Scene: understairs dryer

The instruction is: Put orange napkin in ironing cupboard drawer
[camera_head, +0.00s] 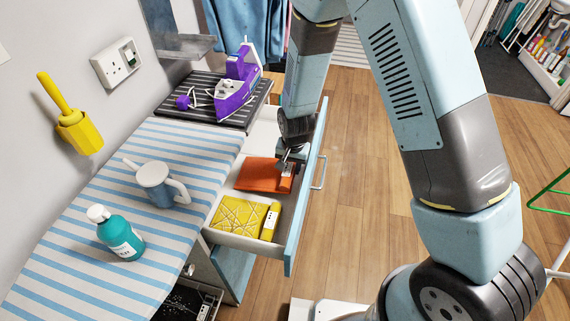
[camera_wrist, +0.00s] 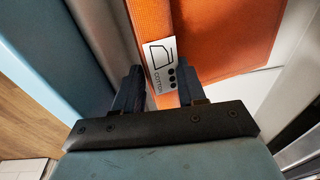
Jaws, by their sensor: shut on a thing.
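The orange napkin (camera_head: 262,176) lies folded inside the open drawer (camera_head: 247,242), toward its far part. In the wrist view the orange napkin (camera_wrist: 230,40) shows a white label marked with an iron symbol, dots and "COTTON". My gripper (camera_head: 289,160) reaches down into the drawer at the napkin's right edge. In the wrist view my gripper's fingers (camera_wrist: 160,88) are on either side of the napkin's labelled edge, shut on it. The fingertips' lower ends are partly hidden by the napkin.
A folded yellow patterned cloth (camera_head: 240,218) lies in the drawer's near part. The striped ironing board (camera_head: 120,210) beside it holds a watering can (camera_head: 160,184) and a teal bottle (camera_head: 120,236). A purple iron (camera_head: 236,88) stands behind. Wooden floor right of the drawer is clear.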

